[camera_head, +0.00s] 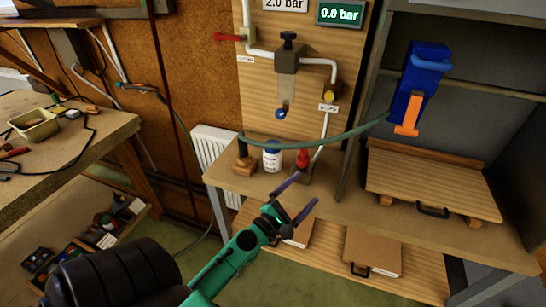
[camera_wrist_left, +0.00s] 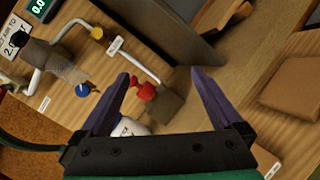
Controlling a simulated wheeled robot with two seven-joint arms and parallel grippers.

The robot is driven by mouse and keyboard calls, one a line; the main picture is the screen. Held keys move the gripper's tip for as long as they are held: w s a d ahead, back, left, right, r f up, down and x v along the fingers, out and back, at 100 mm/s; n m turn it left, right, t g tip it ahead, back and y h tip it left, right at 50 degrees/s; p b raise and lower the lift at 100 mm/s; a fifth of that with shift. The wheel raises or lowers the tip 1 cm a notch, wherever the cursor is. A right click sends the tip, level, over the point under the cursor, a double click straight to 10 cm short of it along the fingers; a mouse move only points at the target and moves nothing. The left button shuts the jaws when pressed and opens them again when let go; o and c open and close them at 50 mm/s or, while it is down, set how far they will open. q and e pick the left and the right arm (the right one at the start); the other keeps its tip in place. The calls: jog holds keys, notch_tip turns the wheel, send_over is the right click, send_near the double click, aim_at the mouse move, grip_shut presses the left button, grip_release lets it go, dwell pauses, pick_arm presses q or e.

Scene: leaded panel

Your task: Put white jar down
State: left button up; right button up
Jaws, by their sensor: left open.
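The white jar (camera_head: 272,158) has a dark blue cap and a printed label. It stands upright on the wooden bench top (camera_head: 330,187), close to the wall panel. My left gripper (camera_head: 304,187) is open, with nothing between its purple fingers. In the head view it is in front of the jar and to its right, apart from it. In the left wrist view the jar (camera_wrist_left: 131,127) shows only in part, behind the left finger and the gripper body. My right gripper is in neither view.
A red-topped fitting (camera_head: 302,161) stands just right of the jar, and a wooden block with a dark post (camera_head: 243,163) just left. A green hose (camera_head: 330,140) arches above. A blue and orange tool (camera_head: 419,88) hangs at right, above a hinged wooden board (camera_head: 430,183).

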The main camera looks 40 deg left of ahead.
aim_at(273, 154)
pick_arm(q)
jog(key=s+a+f+n+g+y, duration=0.2)
jog(key=a+f+n+g+y, duration=0.15)
jog(key=a+n+y, duration=1)
jog(key=w+a+h, duration=0.1)
jog(key=w, duration=0.3)
jog(key=w+a+n+h+p, duration=0.1)
jog(key=w+a, duration=0.1)
jog(key=w, duration=0.2)
jog(key=w+a+n+h+p, duration=0.1)
jog(key=w+a, duration=0.1)
jog(key=w, duration=0.2)
jog(key=shift+a, duration=0.1)
jog(key=shift+w+a+f, duration=0.1)
jog(key=shift+w+f, duration=0.05)
jog(key=shift+w, duration=0.05)
jog(key=shift+s, duration=0.1)
jog(key=c, duration=1.1)
grip_shut()
